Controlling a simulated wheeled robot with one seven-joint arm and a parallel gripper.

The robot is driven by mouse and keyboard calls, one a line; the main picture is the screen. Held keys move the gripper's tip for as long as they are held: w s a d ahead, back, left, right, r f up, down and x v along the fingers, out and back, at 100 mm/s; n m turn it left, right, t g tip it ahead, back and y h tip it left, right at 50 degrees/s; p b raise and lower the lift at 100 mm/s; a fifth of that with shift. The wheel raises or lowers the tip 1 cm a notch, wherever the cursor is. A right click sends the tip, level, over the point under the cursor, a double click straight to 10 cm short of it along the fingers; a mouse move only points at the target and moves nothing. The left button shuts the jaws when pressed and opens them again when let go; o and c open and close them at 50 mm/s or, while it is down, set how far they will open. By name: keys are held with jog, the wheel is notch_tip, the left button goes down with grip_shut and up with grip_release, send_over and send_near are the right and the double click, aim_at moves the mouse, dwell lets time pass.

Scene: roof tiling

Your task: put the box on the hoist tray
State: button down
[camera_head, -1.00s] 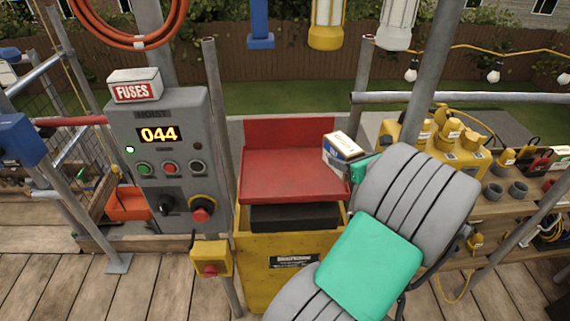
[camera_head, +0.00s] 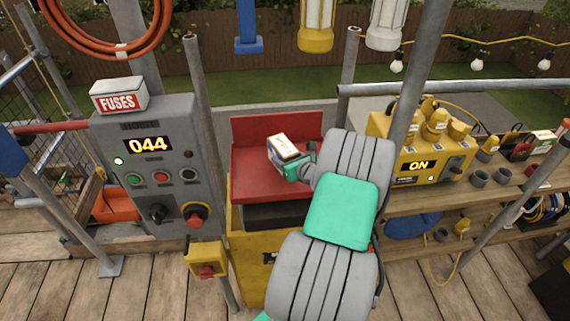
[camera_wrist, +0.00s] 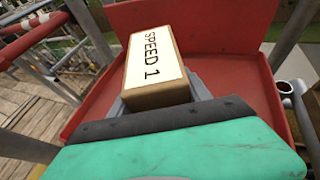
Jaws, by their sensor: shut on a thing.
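The tray is red with a raised back wall and also fills much of the wrist view (camera_wrist: 240,78). I cannot tell whether the box touches the tray floor. The fingertips are partly hidden behind the box and my wrist.
A grey hoist panel (camera_head: 150,190) reading "044" stands left, with a FUSES box (camera_head: 119,96) on top. A yellow power unit (camera_head: 418,150) reading "ON" sits on the shelf at right. Upright poles (camera_head: 207,150) flank the tray.

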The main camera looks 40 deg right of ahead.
jog(key=f, duration=0.3)
jog(key=shift+w+f+p, duration=0.2)
jog(key=shift+p, duration=0.2)
jog(key=shift+c, duration=2.4)
grip_release()
jog(key=shift+a+f, duration=0.1)
jog(key=shift+a, duration=0.05)
jog(key=b+v, duration=0.1)
jog(key=v, duration=1.1)
